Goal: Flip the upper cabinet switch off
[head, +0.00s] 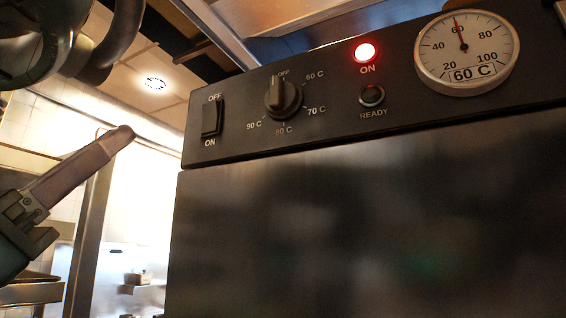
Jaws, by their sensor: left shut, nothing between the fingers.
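The upper cabinet's black control panel (330,95) runs across the upper part of the head view. The switch (211,118) is a black rocker at the panel's left end, with OFF printed above it and ON below it. The red lamp (365,53) marked ON is lit. My left gripper (122,137) is shut and empty, its fingers pointing up and right, to the left of the switch and not touching it in the picture. My right gripper is not in view.
A dial knob (283,97), a dark READY lamp (372,95) and a round gauge (467,53) sit on the panel right of the switch. A large dark cabinet door (370,220) fills the area below. Open room shows at the left.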

